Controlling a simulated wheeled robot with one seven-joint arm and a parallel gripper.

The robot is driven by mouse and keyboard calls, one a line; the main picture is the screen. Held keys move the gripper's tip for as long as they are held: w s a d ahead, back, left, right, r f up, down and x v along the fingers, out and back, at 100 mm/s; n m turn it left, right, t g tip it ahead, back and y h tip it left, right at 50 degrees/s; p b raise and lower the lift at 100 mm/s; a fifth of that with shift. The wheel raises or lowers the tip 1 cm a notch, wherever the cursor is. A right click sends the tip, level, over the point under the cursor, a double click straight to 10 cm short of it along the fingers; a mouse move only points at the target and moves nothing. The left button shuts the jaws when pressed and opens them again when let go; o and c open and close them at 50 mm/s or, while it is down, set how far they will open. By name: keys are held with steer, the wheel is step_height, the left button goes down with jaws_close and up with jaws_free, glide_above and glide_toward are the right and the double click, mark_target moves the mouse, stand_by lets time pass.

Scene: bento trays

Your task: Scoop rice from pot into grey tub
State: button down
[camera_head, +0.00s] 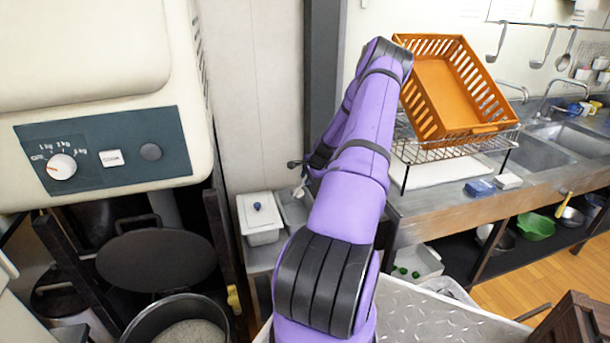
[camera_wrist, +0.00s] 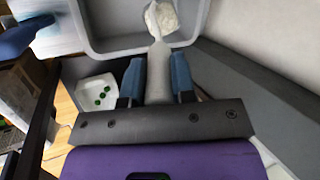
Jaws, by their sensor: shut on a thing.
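My gripper (camera_wrist: 157,78) has blue fingers shut on the grey handle of a scoop (camera_wrist: 158,62). White rice (camera_wrist: 166,18) shows at the scoop's far end, inside the outline of the grey tub (camera_wrist: 88,38). I cannot tell whether the rice touches the tub's floor. In the head view the grey tub (camera_head: 291,209) stands beside a white lidded box, partly hidden by my arm. The pot (camera_head: 140,334) is at the bottom left, cut off by the frame edge, with pale rice (camera_head: 190,333) in it. My gripper is small and mostly hidden behind my arm there.
The white lidded box (camera_head: 262,222) is left of the tub. A white tray with green items (camera_head: 417,262) sits lower right. An orange basket (camera_head: 452,85) stands on a rack by the sink. A rice cooker machine (camera_head: 100,100) and dark round lid (camera_head: 155,260) are at left.

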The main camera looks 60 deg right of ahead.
steer(key=s+a+f+t+h, duration=0.1)
steer(key=s+f+t+h, duration=0.1)
steer(key=s+f+t, duration=0.4)
steer(key=shift+s+a+f+t, duration=0.15)
steer(key=shift+a+f+t, duration=0.15)
steer(key=shift+f+t, duration=1.15)
stand_by(0.4)
stand_by(1.1)
